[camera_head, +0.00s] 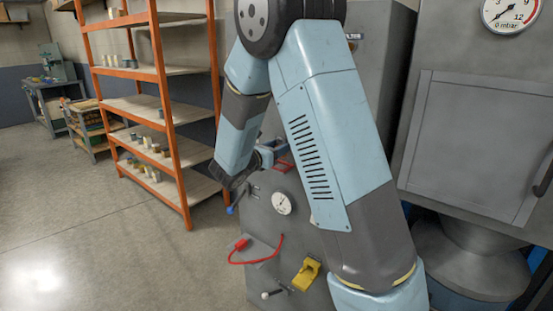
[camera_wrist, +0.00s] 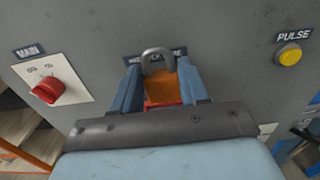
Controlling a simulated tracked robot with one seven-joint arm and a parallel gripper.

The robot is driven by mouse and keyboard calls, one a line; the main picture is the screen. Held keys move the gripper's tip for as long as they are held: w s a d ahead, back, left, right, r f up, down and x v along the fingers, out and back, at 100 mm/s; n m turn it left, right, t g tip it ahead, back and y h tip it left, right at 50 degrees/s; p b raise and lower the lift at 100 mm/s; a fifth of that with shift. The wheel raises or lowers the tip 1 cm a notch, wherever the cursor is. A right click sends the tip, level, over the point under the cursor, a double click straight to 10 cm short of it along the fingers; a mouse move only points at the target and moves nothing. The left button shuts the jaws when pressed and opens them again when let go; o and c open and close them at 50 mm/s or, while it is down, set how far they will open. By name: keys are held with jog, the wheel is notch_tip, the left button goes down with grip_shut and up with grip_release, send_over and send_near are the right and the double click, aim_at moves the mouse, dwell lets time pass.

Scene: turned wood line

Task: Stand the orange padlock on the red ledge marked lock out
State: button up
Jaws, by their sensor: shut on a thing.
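The orange padlock (camera_wrist: 159,89), with its grey shackle up, is between the two blue fingers of my gripper (camera_wrist: 158,68) in the wrist view. My gripper is shut on it, close to the grey cabinet face. A strip of the red ledge (camera_wrist: 164,103) shows at the padlock's lower edge; I cannot tell whether they touch. A dark label behind the shackle is mostly covered and unreadable. In the head view the red ledge (camera_head: 284,166) shows in part beside my gripper (camera_head: 268,152), and the padlock is hidden by my arm.
The cabinet carries a red MAIN switch (camera_wrist: 47,90) to the left and a yellow PULSE button (camera_wrist: 289,55) to the right. Lower down are a dial (camera_head: 282,203), a red cable (camera_head: 257,260) and a yellow handle (camera_head: 307,273). An orange shelf rack (camera_head: 160,75) stands left; floor there is clear.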

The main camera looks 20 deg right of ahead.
aim_at(276, 169)
jog(key=shift+w+f, duration=0.4)
jog(key=shift+f, duration=1.6)
jog(key=shift+f, duration=0.1)
jog(key=o, duration=1.2)
